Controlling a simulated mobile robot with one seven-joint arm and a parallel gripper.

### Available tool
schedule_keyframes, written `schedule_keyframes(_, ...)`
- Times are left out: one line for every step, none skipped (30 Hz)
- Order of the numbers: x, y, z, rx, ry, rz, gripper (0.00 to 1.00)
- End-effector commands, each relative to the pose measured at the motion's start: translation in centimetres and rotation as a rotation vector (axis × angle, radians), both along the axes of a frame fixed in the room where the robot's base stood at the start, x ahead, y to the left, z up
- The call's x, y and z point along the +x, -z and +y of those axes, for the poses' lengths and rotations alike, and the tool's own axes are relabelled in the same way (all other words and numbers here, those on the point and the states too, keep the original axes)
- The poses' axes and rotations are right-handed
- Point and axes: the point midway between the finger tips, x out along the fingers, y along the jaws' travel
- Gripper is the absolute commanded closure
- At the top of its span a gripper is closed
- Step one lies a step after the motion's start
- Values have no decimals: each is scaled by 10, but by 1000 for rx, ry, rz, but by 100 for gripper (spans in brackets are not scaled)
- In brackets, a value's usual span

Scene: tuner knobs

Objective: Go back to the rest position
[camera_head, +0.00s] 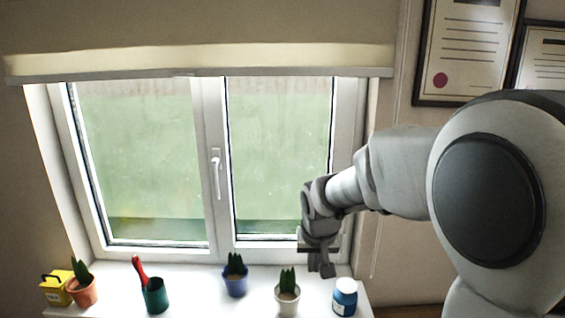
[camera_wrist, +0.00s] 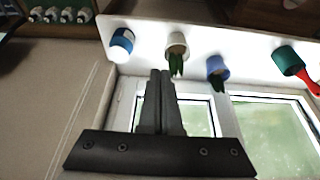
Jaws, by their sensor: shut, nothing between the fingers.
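My gripper (camera_head: 322,270) hangs in front of the right part of the window, just above the sill, in the head view. In the wrist view its two fingers (camera_wrist: 161,74) are together with nothing between them. The fingertips point towards the white pot with a green plant (camera_head: 287,293), which also shows in the wrist view (camera_wrist: 177,45). The gripper appears apart from everything on the sill. My arm reaches in from the right of the head view.
The white sill (camera_head: 205,283) holds a blue-and-white jar (camera_head: 345,298), a blue pot (camera_head: 235,283), a green cup with a red-handled tool (camera_head: 155,296), a terracotta pot (camera_head: 82,291) and a yellow box (camera_head: 56,287). A window with a handle (camera_head: 216,172) stands behind. Framed papers (camera_head: 468,45) hang at right.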

Motion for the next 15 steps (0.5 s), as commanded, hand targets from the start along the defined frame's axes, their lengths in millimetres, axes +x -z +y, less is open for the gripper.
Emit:
schedule_keyframes(-14,-16,-8,1,4,-13,100)
schedule_keyframes(-22,-23,-12,0,4,-17,100)
schedule_keyframes(-33,-31,-17,1,5,-21,100)
schedule_keyframes(-41,-38,-21,1,6,-24,100)
schedule_keyframes(-49,-43,-24,0,5,-28,100)
schedule_keyframes(-61,-51,-29,1,6,-32,100)
schedule_keyframes(-69,-55,-32,1,6,-36,100)
schedule_keyframes(-78,-60,-36,0,5,-40,100)
schedule_keyframes(-90,-66,-40,1,6,-44,100)
schedule_keyframes(-99,-70,-42,1,5,-48,100)
schedule_keyframes(-108,-74,-45,1,4,-52,100)
schedule_keyframes(-120,-78,-49,1,5,-56,100)
schedule_keyframes(-129,-81,-51,1,4,-60,100)
schedule_keyframes(-138,-83,-53,1,4,-63,100)
schedule_keyframes(-150,-86,-56,1,2,-69,100)
